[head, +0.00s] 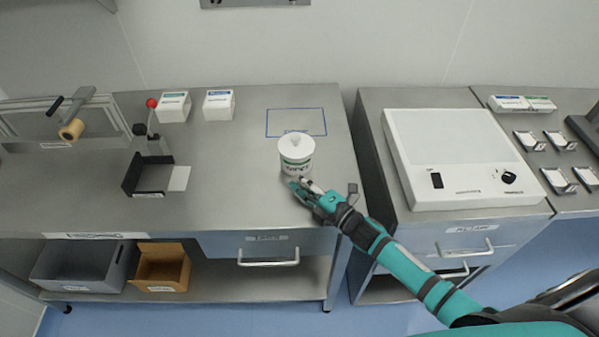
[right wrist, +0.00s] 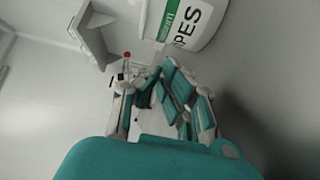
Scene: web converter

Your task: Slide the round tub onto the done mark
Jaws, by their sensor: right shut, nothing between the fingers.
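The round tub (head: 296,158) is white with a green-striped label and a lid. It stands upright on the steel table, just in front of a blue-outlined rectangle (head: 296,123), which looks like the done mark. Its label shows large at the top of the right wrist view (right wrist: 188,22). My right gripper (head: 299,188) is shut and empty at the near side of the tub, close to its base. I cannot tell whether it touches the tub. It also shows in the right wrist view (right wrist: 165,90). My left gripper is not in view.
Two white boxes (head: 219,105) stand at the back, left of the outline. A red-knobbed lever device (head: 152,140) and a black tray (head: 148,175) are further left. A white hotplate-like unit (head: 450,155) sits on the right-hand counter, across a gap. The outlined rectangle is clear.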

